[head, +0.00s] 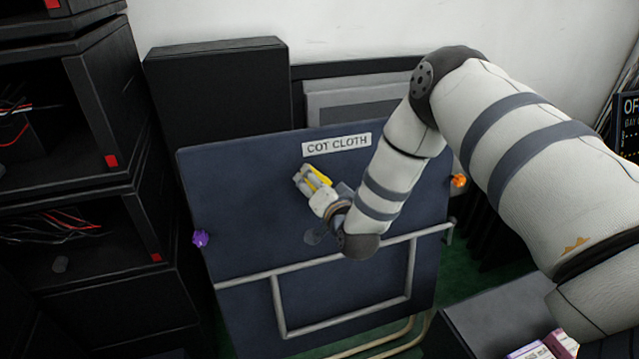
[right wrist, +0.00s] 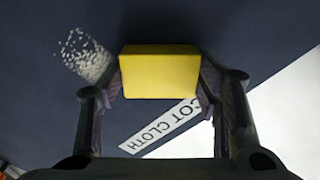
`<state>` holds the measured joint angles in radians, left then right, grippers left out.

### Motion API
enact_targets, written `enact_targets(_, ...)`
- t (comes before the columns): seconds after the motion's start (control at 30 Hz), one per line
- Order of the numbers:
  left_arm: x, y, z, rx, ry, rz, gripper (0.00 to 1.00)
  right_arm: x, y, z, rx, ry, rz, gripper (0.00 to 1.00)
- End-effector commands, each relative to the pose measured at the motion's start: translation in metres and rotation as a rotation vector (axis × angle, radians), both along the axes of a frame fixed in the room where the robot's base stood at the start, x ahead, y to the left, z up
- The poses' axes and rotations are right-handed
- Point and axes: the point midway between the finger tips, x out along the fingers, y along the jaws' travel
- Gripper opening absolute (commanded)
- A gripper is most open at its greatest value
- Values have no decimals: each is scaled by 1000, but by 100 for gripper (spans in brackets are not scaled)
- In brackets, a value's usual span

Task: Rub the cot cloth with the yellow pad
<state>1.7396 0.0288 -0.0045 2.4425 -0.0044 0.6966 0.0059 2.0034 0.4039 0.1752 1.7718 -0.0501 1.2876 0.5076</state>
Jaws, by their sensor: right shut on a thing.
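The cot cloth (head: 235,220) is a dark blue, upright panel labelled COT CLOTH (head: 337,145) near its top edge. My right gripper (head: 312,181) is in front of its upper middle, just below the label. It is shut on the yellow pad (right wrist: 160,73), a block held between the two fingers in the right wrist view. A white speckled patch (right wrist: 86,55) is on the cloth, left of the pad in that view. The pad is close to the cloth; I cannot tell whether it touches. My left gripper is not in view.
A purple knob (head: 200,239) and an orange knob (head: 459,181) sit at the panel's side edges. A grey tube frame (head: 345,258) crosses its lower part. Black shelving (head: 95,130) stands left. A grey surface with pink and white boxes (head: 540,347) is at lower right.

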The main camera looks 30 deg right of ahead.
Motion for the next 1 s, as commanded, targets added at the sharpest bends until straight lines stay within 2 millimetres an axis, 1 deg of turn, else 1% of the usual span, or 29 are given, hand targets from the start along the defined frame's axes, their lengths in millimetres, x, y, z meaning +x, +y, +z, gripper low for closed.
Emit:
enact_targets(0.03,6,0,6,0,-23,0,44,-5,1,8,0,-8,0,35)
enact_targets(0.13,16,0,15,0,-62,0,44,-16,4,16,0,-16,1,35)
enact_targets(0.2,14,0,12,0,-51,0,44,-26,6,11,1,-7,0,35)
enact_targets(0.4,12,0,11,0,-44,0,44,-49,12,13,0,-1,1,35)
enact_targets(0.53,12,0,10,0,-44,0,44,-55,13,14,0,-3,1,35)
enact_targets(0.77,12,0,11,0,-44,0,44,-55,13,14,-1,-3,1,35)
enact_targets(1.0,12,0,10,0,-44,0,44,-78,19,19,2,-3,0,35)
